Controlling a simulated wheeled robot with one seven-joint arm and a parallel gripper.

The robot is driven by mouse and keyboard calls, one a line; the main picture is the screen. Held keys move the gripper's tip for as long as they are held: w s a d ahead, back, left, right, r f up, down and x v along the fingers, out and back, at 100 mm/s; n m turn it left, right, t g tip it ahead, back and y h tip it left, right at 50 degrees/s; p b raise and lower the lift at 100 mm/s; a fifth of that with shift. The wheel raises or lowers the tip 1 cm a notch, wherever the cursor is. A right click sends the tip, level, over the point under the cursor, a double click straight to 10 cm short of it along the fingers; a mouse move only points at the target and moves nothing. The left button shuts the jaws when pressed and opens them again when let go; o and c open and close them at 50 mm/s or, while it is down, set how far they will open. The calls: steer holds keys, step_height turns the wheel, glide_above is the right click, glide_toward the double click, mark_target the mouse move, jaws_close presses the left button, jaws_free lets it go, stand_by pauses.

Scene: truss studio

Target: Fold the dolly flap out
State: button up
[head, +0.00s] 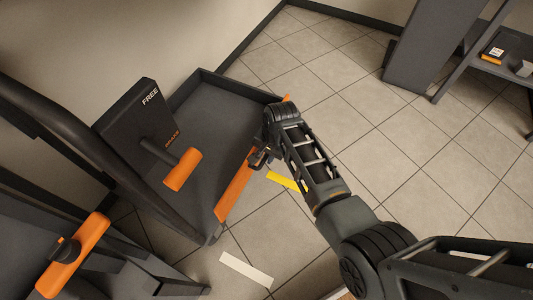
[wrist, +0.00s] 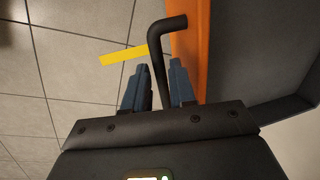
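The dolly (head: 205,115) is a dark grey deck with a raised rim, at the left of the head view. An orange flap (head: 232,190) runs along its right side; it also shows in the wrist view (wrist: 187,45). A black bent bar handle (wrist: 161,65) stands out beside the flap's orange face. My gripper (head: 262,158) is at the flap's right side, near its middle. In the wrist view, the fingers of my gripper (wrist: 159,80) stand apart with the bar between them. I cannot tell whether both fingers press on it.
A dark box marked FREE (head: 135,115) with an orange-gripped lever (head: 182,169) stands over the dolly's left side. Another orange handle (head: 72,256) is at lower left. Yellow (head: 285,181) and white (head: 246,270) strips lie on the tiles. A dark rack (head: 490,50) stands upper right; floor between is clear.

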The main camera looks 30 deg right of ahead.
jaws_close()
stand_by(0.4)
